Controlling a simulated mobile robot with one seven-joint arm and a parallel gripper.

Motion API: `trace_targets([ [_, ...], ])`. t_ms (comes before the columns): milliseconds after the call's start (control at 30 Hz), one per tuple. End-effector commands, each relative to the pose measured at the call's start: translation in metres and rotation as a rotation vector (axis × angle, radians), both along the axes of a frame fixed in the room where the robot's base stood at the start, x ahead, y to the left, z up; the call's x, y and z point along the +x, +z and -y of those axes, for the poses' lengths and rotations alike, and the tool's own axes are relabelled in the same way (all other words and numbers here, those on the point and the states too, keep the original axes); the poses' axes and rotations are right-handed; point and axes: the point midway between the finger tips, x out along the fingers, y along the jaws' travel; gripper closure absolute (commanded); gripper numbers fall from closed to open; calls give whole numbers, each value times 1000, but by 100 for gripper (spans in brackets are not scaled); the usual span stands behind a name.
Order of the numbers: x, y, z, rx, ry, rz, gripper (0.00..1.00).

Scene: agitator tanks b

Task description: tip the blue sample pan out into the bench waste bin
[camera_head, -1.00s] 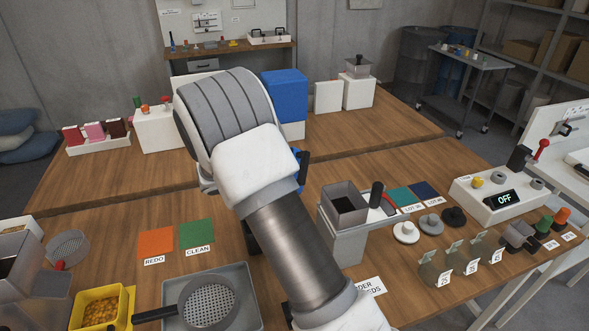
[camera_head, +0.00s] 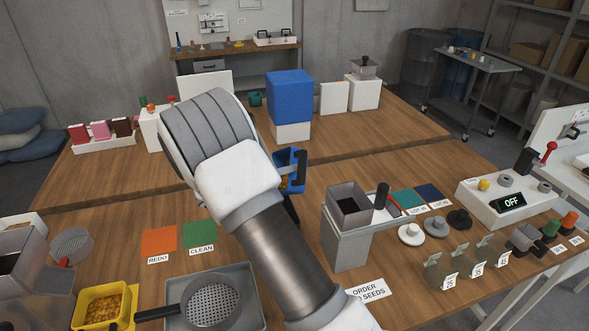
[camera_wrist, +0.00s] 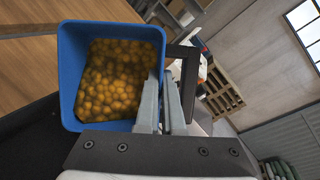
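The blue sample pan (camera_wrist: 67,75) holds many yellow-brown seeds and fills the left of the wrist view. My gripper (camera_wrist: 165,105) is shut at its right side; the wrist view shows the two fingers close together there, and the exact grip spot is partly hidden. In the head view the pan (camera_head: 290,158) shows just right of my wrist, above the bench, with some seeds visible inside; my fingers are mostly hidden there. I cannot tell which container is the bench waste bin; none in view is clearly marked so.
A grey square hopper (camera_head: 340,217) stands right of my arm. A grey tray with a sieve (camera_head: 212,306) and a yellow seed box (camera_head: 84,310) are at the front left. Orange (camera_head: 159,240) and green (camera_head: 197,234) mats lie left of my arm. A large blue block (camera_head: 290,97) stands behind.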

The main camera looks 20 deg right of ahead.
Motion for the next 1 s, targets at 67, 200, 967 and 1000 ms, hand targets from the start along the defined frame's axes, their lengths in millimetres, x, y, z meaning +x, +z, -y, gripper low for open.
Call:
trace_targets([
  [67,0,1,0,0,0,1,100],
  [200,0,0,0,-3,0,1,100],
  [967,0,0,-12,-118,1,5,100],
  [1000,0,0,-13,-129,1,6,100],
])
